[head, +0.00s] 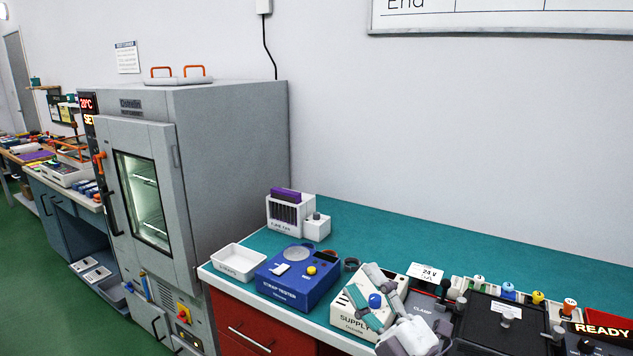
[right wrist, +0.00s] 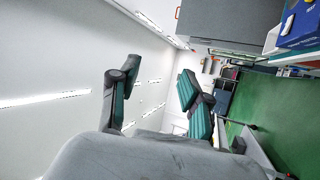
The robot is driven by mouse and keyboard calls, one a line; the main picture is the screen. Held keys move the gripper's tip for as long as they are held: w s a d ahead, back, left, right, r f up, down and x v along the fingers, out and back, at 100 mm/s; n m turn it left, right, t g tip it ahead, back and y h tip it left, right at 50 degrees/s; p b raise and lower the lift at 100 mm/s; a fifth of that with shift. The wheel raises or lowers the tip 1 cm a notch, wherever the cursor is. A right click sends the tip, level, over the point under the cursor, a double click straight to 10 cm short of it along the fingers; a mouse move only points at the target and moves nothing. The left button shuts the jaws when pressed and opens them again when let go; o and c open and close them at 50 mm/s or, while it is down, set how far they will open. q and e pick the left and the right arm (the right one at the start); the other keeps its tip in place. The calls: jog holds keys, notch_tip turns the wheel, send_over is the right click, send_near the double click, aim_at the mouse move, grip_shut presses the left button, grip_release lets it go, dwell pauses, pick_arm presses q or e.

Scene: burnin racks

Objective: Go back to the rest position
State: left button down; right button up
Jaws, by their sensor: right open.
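My right gripper (head: 362,283) comes in at the bottom of the head view, in front of and partly covering the white supply box (head: 350,318) on the teal bench top. In the right wrist view its two grey-and-teal fingers (right wrist: 158,80) stand well apart with nothing between them. Behind them that view shows wall, ceiling lights and green floor, turned sideways. My left gripper is in neither view.
The blue strap tester (head: 296,277), a white tray (head: 238,262) and a white fuse holder (head: 290,214) stand left of the gripper. A black clamp unit (head: 500,325) is to its right. A grey oven (head: 235,180) stands at the bench's left end.

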jog(key=s+d+f+m+g+h, duration=0.3)
jog(key=d+f+m+h, duration=0.4)
jog(key=f, duration=0.4)
jog(key=s+d+f+m+g+h, duration=0.35)
jog(key=d+f+m+h, duration=0.2)
jog(key=f+m, duration=0.4)
jog(key=s+f+m+g, duration=0.2)
jog(key=s+f+g, duration=0.3)
jog(key=s, duration=0.5)
jog(key=s+f+m+g, duration=0.1)
jog(key=s+f+g, duration=0.3)
jog(key=s+f, duration=0.45)
notch_tip(320, 180, down, 24)
jog(key=s+g, duration=0.1)
jog(key=s, duration=0.2)
jog(key=s+d+f+g, duration=0.1)
jog(key=s+d+f, duration=0.2)
jog(key=s+f, duration=1.4)
jog(key=shift+f, duration=0.15)
